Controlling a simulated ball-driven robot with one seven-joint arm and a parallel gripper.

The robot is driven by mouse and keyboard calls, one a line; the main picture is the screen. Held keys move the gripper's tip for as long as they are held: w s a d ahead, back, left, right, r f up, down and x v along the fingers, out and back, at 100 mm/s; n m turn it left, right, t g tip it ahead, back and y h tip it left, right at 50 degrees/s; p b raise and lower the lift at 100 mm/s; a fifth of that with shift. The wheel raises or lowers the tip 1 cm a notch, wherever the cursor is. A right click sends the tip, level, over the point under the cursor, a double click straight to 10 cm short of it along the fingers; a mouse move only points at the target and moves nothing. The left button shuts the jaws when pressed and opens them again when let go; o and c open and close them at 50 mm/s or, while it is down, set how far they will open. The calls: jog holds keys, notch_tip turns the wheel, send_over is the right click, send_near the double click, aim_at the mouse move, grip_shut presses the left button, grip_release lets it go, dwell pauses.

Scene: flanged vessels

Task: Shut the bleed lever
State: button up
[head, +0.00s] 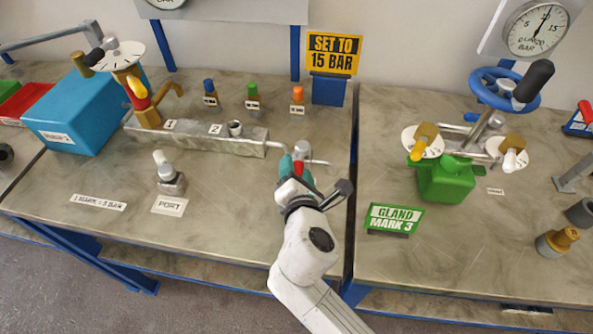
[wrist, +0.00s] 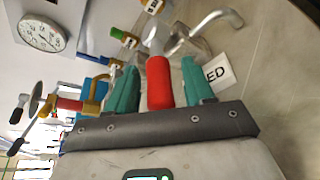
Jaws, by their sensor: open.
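The bleed lever has a red grip (wrist: 159,82) and a pale metal stem, and points toward my gripper in the wrist view. In the head view a little of its red (head: 299,168) shows at the right end of the manifold pipe, mostly hidden by my gripper (head: 291,166). In the wrist view my gripper (wrist: 160,66) is open, with its teal fingers on either side of the red grip. Narrow gaps show between grip and fingers. A white label (wrist: 217,73) reading "ED" is partly hidden behind the right finger.
The grey manifold block (head: 200,137) runs left from the lever, and a bent outlet pipe (head: 318,161) lies right of it. A port fitting (head: 170,176) stands front left. The blue tank (head: 85,112) is further left. The bench front is mostly clear.

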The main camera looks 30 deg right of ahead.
jog(key=shift+c, duration=0.4)
grip_shut()
